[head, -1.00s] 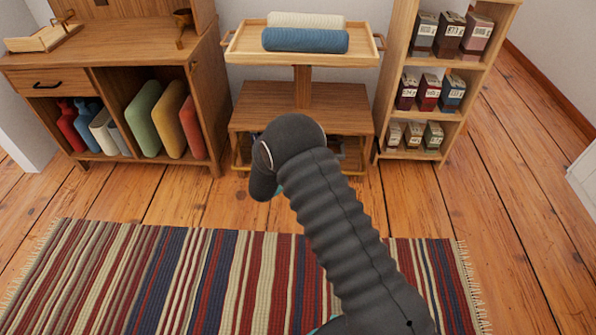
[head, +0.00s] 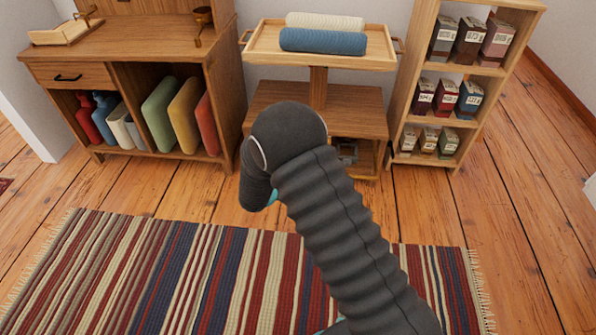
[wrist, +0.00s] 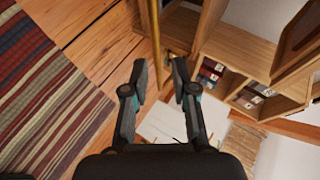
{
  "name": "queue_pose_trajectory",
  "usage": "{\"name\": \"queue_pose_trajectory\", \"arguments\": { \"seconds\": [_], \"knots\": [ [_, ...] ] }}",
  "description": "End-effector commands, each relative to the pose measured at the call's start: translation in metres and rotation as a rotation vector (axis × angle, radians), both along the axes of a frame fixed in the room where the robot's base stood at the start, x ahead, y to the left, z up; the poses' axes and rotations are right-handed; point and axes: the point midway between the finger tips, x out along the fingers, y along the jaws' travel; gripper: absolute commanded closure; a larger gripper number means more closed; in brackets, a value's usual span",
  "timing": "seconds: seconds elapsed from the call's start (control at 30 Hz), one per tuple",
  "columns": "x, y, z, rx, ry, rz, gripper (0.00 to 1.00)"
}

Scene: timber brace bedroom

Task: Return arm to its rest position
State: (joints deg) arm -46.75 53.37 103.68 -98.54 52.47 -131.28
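My arm (head: 345,225) rises from the bottom of the head view and bends over at its top, in front of the wooden cart. My gripper is hidden behind the arm there. In the wrist view my gripper (wrist: 160,82) is open, its two dark fingers apart with nothing held between them. Beyond the fingertips are wooden furniture and the plank floor.
A wooden cart (head: 262,47) holds a blue roll (head: 323,41) and a cream roll (head: 325,21). A cabinet (head: 226,80) stands left and a shelf of boxes (head: 408,88) right. A striped rug (head: 180,275) lies in front. Bare floor (head: 535,220) is free at right.

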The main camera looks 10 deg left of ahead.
Motion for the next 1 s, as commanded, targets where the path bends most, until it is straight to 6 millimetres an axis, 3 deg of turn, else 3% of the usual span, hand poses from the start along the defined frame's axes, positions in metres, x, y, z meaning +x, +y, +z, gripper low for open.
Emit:
{"name": "queue_pose_trajectory", "arguments": {
  "seconds": [0.27,0.47,0.63,0.73,0.87,1.0],
  "knots": [
    [0.0,0.0,0.0,0.019,-0.007,-0.012,0.73],
    [-0.003,-0.005,-0.003,0.234,-0.072,-0.177,0.73],
    [-0.035,-0.039,-0.024,0.504,-0.142,-0.533,0.73],
    [-0.058,-0.06,-0.021,0.665,-0.216,-0.773,0.73],
    [-0.085,-0.091,0.003,0.89,-0.365,-1.12,0.73],
    [-0.111,-0.127,0.042,1.122,-0.574,-1.51,0.73]
  ]
}}
